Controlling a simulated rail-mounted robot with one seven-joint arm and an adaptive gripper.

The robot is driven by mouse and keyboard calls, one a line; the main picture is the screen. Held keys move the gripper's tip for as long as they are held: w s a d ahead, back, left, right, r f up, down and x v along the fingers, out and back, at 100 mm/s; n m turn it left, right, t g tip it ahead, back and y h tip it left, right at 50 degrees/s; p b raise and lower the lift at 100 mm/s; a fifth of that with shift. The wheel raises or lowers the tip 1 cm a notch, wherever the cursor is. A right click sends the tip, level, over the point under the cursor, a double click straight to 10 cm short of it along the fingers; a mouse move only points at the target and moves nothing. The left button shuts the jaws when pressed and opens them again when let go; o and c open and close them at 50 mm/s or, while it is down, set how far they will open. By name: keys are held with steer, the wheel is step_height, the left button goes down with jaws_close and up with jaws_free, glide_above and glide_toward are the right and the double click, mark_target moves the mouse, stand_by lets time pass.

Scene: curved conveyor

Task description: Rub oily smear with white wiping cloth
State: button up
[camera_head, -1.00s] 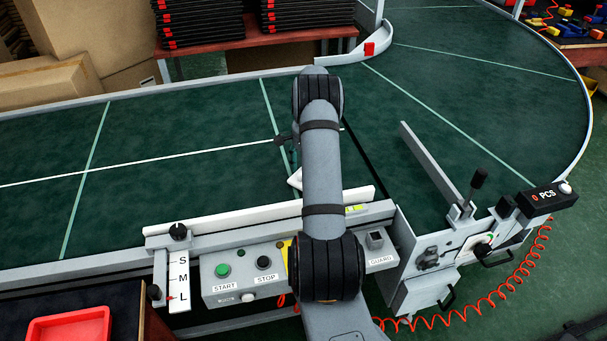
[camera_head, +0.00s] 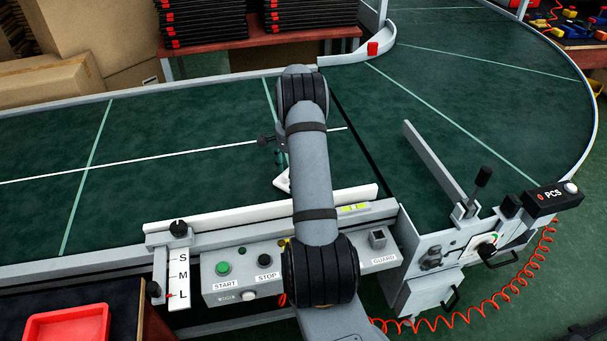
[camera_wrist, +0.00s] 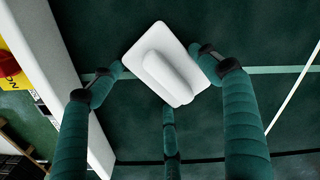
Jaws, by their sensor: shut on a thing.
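The white wiping cloth (camera_wrist: 170,72) is a pale rectangular pad with a raised ridge along its middle. In the wrist view it sits between the teal padded fingers of my gripper (camera_wrist: 158,66), which is shut on it, over the dark green belt. In the head view a corner of the cloth (camera_head: 283,179) shows left of my arm, just behind the white guide rail. My arm hides the rest of it. I cannot make out the oily smear in either view; the cloth or my arm may cover it.
The white guide rail (camera_head: 240,209) and the control box (camera_head: 243,284) with START and STOP buttons lie along the belt's near edge. A metal fence (camera_head: 440,160) stands to the right. The green belt (camera_head: 170,150) on the left is clear.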

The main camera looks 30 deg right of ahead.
mark_target(271, 186)
steer(key=shift+w+a+b, duration=0.1)
steer(key=shift+w+a, duration=0.35)
steer(key=shift+a, duration=0.75)
steer(key=shift+w+a+b, duration=0.15)
steer(key=shift+w+a, duration=0.3)
steer(key=shift+a, duration=0.8)
steer(key=shift+w+a+b, duration=0.1)
steer(key=shift+w+a, duration=0.35)
steer(key=shift+a, duration=0.75)
steer(key=shift+d+r, duration=0.1)
steer(key=shift+d, duration=0.05)
steer(key=shift+r+p, duration=0.4)
steer(key=shift+r, duration=0.05)
step_height(271, 186, up, 5)
steer(key=p, duration=0.4)
steer(key=shift+r, duration=0.1)
step_height(271, 186, up, 3)
steer(key=shift+f+p, duration=0.1)
steer(key=shift+p, duration=1.05)
